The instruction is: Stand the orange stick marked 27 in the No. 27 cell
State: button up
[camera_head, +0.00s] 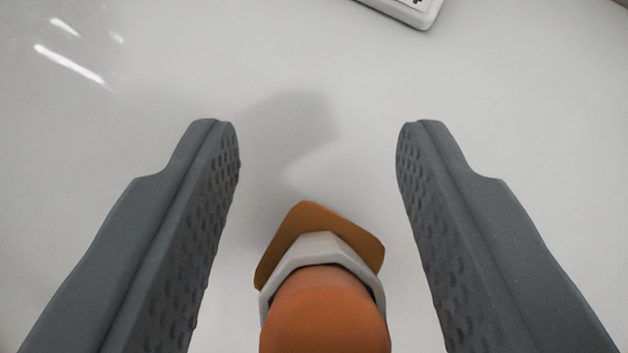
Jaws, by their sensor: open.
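An orange stick (325,315) with a light grey faceted collar and a flat orange base stands out at the bottom centre, seen from above and cut by the lower edge. It appears upright on the white surface. No number shows on it. My gripper (317,130) is open, with one grey dimpled finger on each side of the stick. Gaps show between the stick and both fingers. The No. 27 cell cannot be made out.
A corner of a white object (425,18) with black marks shows at the top edge, right of centre. The white surface (300,55) between it and the fingers is clear. A soft shadow and bright reflections lie on the surface.

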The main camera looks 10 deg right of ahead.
grip_shut()
dwell(0.3)
